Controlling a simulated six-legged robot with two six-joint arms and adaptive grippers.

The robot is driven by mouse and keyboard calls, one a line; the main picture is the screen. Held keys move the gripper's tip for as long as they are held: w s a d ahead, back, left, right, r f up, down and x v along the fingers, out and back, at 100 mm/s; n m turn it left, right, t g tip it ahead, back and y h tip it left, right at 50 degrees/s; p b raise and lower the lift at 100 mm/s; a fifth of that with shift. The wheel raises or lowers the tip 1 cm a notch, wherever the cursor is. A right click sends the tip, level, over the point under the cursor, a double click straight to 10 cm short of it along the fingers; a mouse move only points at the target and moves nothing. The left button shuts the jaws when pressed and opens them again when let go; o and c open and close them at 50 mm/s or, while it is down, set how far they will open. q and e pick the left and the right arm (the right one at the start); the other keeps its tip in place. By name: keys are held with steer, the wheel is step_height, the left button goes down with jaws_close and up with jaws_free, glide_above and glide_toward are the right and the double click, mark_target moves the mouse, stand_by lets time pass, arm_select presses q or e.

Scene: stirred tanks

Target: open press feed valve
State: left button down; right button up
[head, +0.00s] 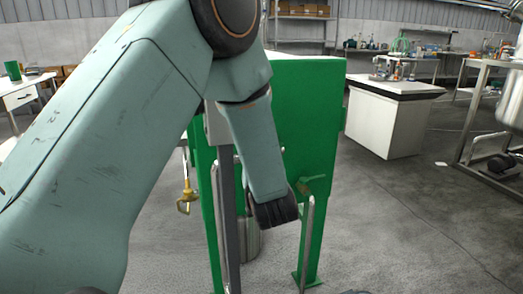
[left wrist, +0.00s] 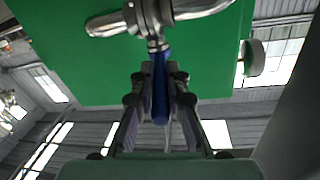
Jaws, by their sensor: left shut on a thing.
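In the left wrist view, a blue valve lever (left wrist: 160,100) hangs from a metal valve (left wrist: 152,20) on a pipe, below a green surface (left wrist: 90,72). My left gripper (left wrist: 159,78) is shut on this blue lever, with one finger on each side of it. In the head view, my left arm comes in from the left and reaches down in front of a green stand (head: 312,110). Its wrist covers part of the stand. The blue lever and the fingertips are hidden there. My right gripper is not in view.
A brass valve (head: 187,197) hangs at the stand's left, and a green-handled valve (head: 312,184) is on its right side. A white bench (head: 388,120) stands at the back right. A metal rack (head: 475,110) is at the far right. The floor between is clear.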

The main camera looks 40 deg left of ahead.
arm_select(q)
steer(key=shift+r, duration=0.15)
steer(key=c, duration=1.5)
jaws_free()
steer(key=shift+o, duration=0.8)
steer(key=shift+s, duration=0.1)
steer(key=shift+f, duration=0.2)
steer(key=v, duration=0.7)
steer(key=shift+d, duration=0.2)
steer(key=shift+r, duration=0.15)
steer(key=shift+c, duration=0.3)
